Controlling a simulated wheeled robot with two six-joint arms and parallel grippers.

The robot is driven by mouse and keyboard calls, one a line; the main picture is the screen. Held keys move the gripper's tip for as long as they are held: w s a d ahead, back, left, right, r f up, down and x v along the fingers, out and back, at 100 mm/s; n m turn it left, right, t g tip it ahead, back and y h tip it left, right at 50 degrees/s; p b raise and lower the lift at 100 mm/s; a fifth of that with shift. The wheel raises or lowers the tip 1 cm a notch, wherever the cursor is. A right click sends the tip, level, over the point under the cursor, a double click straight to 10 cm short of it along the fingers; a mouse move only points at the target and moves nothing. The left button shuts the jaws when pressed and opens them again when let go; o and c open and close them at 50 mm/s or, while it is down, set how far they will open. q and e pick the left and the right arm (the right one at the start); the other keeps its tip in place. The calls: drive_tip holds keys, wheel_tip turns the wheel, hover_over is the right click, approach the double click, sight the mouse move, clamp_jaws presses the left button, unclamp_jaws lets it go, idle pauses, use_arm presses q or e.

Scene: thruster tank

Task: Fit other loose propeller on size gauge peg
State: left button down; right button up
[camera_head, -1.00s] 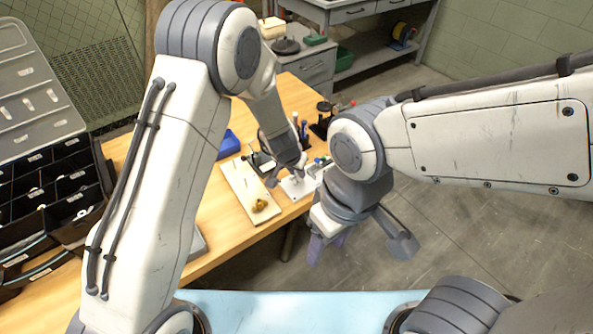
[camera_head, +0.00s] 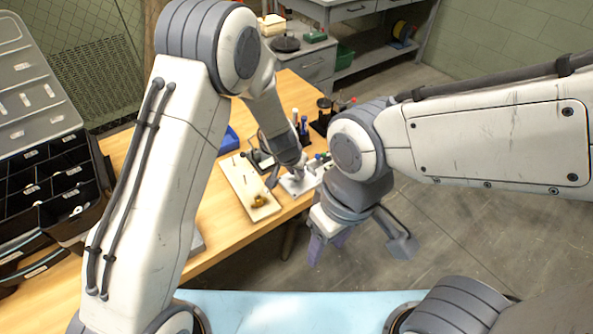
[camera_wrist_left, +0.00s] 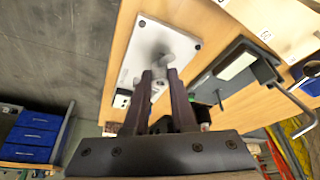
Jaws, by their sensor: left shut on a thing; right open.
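My left gripper (camera_head: 287,178) reaches over the workbench by a small white plate (camera_head: 301,184). In the left wrist view it (camera_wrist_left: 161,76) is shut on a small pale grey piece (camera_wrist_left: 159,88), seemingly a propeller, partly hidden by the fingers. The held piece is in front of the white plate (camera_wrist_left: 138,62), by a grey blurred patch; I cannot tell whether it touches a peg. A brass propeller (camera_head: 259,201) lies on the near end of a cream board (camera_head: 240,180) with thin pegs. My right gripper (camera_head: 327,245) is open and empty, right of the bench edge.
A black compartment organizer (camera_head: 55,180) stands at the left. A blue bin (camera_head: 229,140) and dark bottles (camera_head: 324,115) are on the bench (camera_head: 215,230). A dark clamp-like fixture (camera_wrist_left: 240,62) is beside the white plate. Floor is clear right of the bench.

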use_arm(q)
drive_tip(key=shift+f+b, duration=0.3)
drive_tip(key=shift+f, duration=0.1)
drive_tip(key=shift+f+b, duration=0.25)
drive_tip(key=shift+b, duration=0.05)
idle(0.4)
drive_tip(key=c, duration=0.7)
unclamp_jaws()
drive_tip(key=shift+o, duration=0.2)
drive_tip(key=w+p+v, duration=0.1)
drive_tip(key=p+v, duration=0.8)
drive_tip(key=v, duration=0.5)
drive_tip(key=shift+d+r, duration=0.25)
drive_tip(key=shift+r, duration=0.1)
drive_tip(key=shift+w, duration=0.1)
